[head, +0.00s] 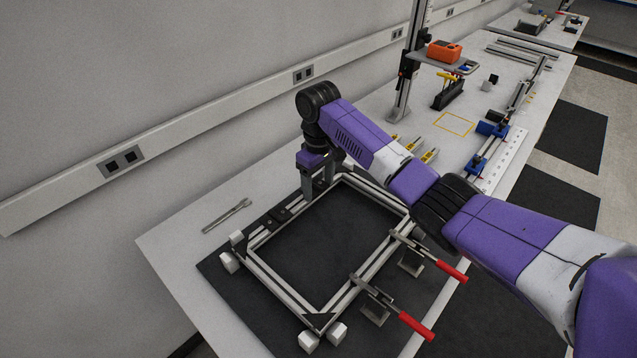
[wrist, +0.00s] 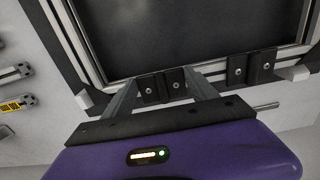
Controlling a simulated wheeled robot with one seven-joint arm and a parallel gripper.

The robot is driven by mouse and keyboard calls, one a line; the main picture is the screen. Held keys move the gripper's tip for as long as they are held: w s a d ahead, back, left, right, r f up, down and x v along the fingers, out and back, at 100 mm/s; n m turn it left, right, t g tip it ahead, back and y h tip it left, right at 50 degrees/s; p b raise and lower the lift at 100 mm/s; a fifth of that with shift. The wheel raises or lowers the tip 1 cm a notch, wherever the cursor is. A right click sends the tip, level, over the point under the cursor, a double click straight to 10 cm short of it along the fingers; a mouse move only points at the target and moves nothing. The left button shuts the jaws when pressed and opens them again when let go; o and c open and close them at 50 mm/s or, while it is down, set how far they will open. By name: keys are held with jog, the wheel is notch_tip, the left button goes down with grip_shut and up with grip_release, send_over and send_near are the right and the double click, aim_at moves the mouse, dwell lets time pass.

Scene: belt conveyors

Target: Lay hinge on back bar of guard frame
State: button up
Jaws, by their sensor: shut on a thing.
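The guard frame (head: 280,289) is a light metal rectangle lying on a black mat on the bench. It also shows in the wrist view (wrist: 68,32). My gripper (head: 318,190) points down at the frame's back bar, toward its right end in the head view. In the wrist view its two fingers (wrist: 160,98) are shut on a black hinge (wrist: 163,86) with two screw heads. The hinge lies over the back bar; whether it touches the bar I cannot tell. A second black hinge (wrist: 251,67) sits on the same bar beside it. In the head view my fingers mostly hide the held hinge.
A wrench-like metal tool (head: 228,215) lies on the bench behind the frame. Two red-handled toggle clamps (head: 416,325) (head: 450,270) stand at the frame's front side. White blocks (head: 308,341) sit at its corners. Yellow-marked parts (head: 430,156) lie to the right.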

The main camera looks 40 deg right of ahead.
aim_at(318, 187)
jog(key=o, duration=1.4)
jog(key=shift+f, duration=0.1)
jog(key=shift+c, duration=0.2)
notch_tip(318, 187, up, 12)
jog(key=shift+r, duration=0.2)
